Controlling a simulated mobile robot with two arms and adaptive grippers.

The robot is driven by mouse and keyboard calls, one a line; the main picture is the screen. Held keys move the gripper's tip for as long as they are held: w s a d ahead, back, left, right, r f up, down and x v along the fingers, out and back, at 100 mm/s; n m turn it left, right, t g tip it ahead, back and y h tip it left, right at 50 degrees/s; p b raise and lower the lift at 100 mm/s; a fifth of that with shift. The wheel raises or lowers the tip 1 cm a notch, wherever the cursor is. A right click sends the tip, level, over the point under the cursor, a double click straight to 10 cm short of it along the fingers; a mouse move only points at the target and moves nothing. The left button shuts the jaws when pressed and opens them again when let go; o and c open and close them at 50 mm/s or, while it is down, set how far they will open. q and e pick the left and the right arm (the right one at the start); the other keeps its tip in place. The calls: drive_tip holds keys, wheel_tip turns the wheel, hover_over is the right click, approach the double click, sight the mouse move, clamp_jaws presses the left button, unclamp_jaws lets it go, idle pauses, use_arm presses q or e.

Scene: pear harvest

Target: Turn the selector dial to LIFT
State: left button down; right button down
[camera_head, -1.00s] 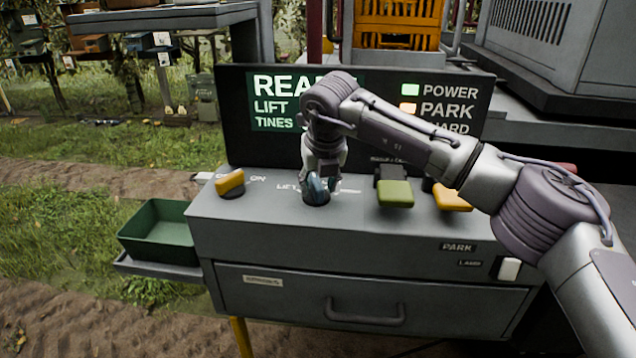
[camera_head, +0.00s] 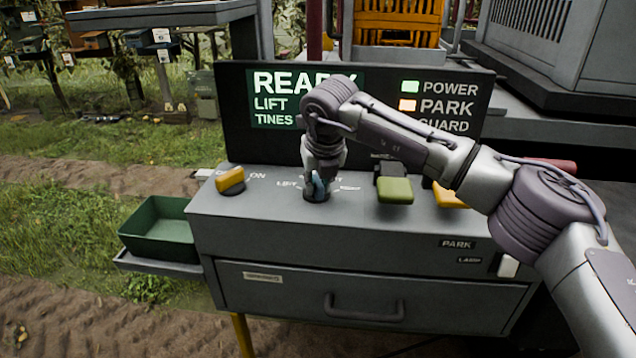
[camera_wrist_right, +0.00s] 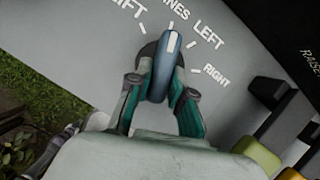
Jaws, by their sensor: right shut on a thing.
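The selector dial (camera_head: 318,187) is a blue knob on a dark round base on top of the grey console (camera_head: 285,240). In the right wrist view the dial (camera_wrist_right: 164,70) has a white pointer mark that lies near the TINES tick, between the LIFT and LEFT labels. My right gripper (camera_head: 320,180) reaches down over the dial. In the wrist view its two teal-padded fingers (camera_wrist_right: 163,92) are shut on either side of the knob. The arm hides part of the dial's labels in the head view. My left gripper is not in view.
A yellow knob (camera_head: 230,181) marked ON sits left of the dial. A green lever (camera_head: 394,190) and another yellow control (camera_head: 448,197) sit to the right. Behind stands a display (camera_head: 240,120) reading READY, LIFT, TINES. A green bin (camera_head: 155,230) hangs at the left.

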drive_tip(key=shift+d+n+y+b, duration=0.15)
drive_tip(key=shift+n+y+b, duration=0.2)
drive_tip(key=shift+n, duration=0.55)
drive_tip(key=shift+w+n+y, duration=0.1)
drive_tip(key=shift+n+y, duration=0.25)
drive_tip(key=shift+n, duration=0.45)
drive_tip(key=shift+w+d+n+g+y+p, duration=0.15)
drive_tip(key=shift+n+g+y+p, duration=0.25)
drive_tip(key=shift+n, duration=0.65)
drive_tip(key=shift+w+d+n+g+y+p, duration=0.15)
drive_tip(key=shift+n+g+p, duration=0.35)
drive_tip(key=shift+n, duration=0.55)
drive_tip(key=shift+s, duration=0.1)
drive_tip(key=c, duration=1)
unclamp_jaws()
drive_tip(key=shift+c, duration=0.2)
drive_tip(key=shift+r, duration=0.1)
